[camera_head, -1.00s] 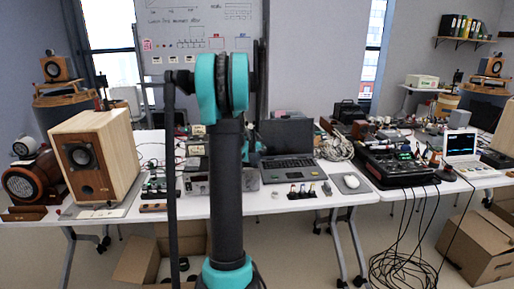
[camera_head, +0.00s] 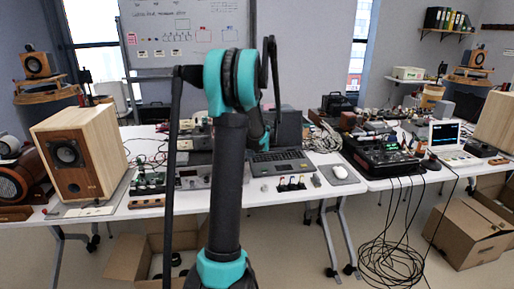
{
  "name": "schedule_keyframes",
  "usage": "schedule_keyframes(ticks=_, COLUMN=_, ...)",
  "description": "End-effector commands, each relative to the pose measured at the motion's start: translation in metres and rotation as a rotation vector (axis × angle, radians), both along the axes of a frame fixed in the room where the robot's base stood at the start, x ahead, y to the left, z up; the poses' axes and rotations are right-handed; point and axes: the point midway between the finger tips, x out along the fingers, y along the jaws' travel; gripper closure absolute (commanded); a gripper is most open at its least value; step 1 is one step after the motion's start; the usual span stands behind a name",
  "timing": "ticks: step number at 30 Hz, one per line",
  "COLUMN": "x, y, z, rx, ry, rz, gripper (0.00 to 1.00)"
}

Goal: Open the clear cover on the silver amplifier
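A silver box with small front controls, which looks like the silver amplifier (camera_head: 193,178), sits on the white table just left of my upright arm. My arm hides part of it. I cannot make out a clear cover on it at this distance. My black and teal arm rises through the middle of the picture, and a further part of it reaches over the table behind the upright link, near the laptop. My gripper cannot be made out; the arm hides that area.
A wooden speaker (camera_head: 80,152) stands on the table at left. A black mixer (camera_head: 385,155) stands farther right. Cables (camera_head: 392,235) hang to the floor near a cardboard box (camera_head: 468,232).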

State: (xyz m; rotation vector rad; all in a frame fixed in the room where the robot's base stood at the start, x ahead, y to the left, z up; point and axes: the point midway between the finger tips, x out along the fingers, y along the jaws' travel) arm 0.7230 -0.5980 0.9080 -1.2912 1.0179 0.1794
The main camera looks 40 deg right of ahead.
Motion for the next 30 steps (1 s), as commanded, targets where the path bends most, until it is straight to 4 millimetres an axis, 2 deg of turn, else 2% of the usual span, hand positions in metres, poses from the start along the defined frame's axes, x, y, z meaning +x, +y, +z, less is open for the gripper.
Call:
schedule_keyframes(ticks=14, x=-0.0003, y=-0.0004, z=-0.0017, rx=0.014, ry=-0.008, rz=0.001, gripper=1.0)
schedule_keyframes(ticks=15, x=-0.0003, y=-0.0004, z=-0.0017, rx=0.014, ry=-0.007, rz=0.0, gripper=0.83)
schedule_keyframes(ticks=20, x=-0.0003, y=-0.0003, z=-0.0016, rx=0.014, ry=-0.007, rz=0.0, gripper=0.64)
schedule_keyframes(ticks=30, x=-0.0014, y=0.0005, z=-0.0001, rx=0.014, ry=-0.008, rz=0.001, gripper=0.64)
